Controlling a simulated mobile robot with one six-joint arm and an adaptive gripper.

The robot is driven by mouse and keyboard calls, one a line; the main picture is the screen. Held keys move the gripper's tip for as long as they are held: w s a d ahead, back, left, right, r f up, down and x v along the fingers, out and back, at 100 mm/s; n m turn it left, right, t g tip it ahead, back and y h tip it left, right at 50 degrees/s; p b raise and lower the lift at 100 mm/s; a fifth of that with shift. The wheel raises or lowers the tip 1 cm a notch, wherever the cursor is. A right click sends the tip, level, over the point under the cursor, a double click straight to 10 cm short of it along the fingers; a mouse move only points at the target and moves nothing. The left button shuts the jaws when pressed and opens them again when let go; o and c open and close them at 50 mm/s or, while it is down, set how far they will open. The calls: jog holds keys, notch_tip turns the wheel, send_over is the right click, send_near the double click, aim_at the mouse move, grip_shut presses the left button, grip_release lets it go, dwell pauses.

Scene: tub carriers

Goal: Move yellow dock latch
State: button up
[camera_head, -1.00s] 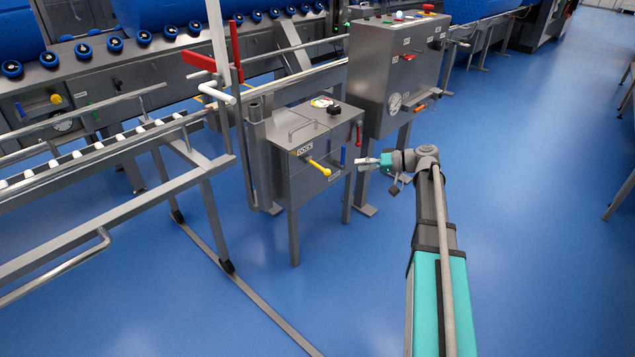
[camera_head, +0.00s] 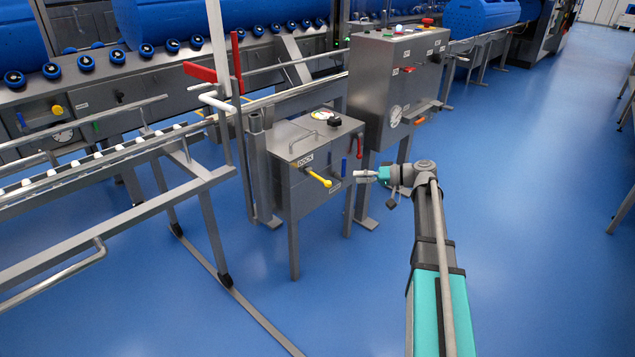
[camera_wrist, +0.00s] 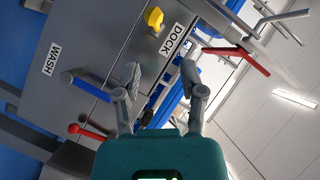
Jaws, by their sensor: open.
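The yellow dock latch (camera_head: 319,178) sticks out from the front of a grey control box (camera_head: 305,200), below a DOCK label, in the head view. Its yellow end (camera_wrist: 154,18) also shows at the top of the wrist view, beside the DOCK label. My gripper (camera_head: 358,175) is open and empty, to the right of the latch and apart from it. In the wrist view my gripper's fingers (camera_wrist: 163,85) are spread, with the latch beyond them.
A blue lever (camera_head: 344,167) and a red lever (camera_head: 359,147) sit on the box's right side, close to my gripper. A taller grey cabinet (camera_head: 385,75) stands behind. A roller rail (camera_head: 90,166) lies to the left. Blue floor (camera_head: 530,230) is clear at right.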

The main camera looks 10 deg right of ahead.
aim_at(322, 180)
jog(key=b+x, duration=0.2)
jog(key=x, duration=1)
jog(key=shift+f, duration=0.1)
jog(key=c, duration=0.7)
jog(key=shift+s+a, duration=0.1)
grip_shut()
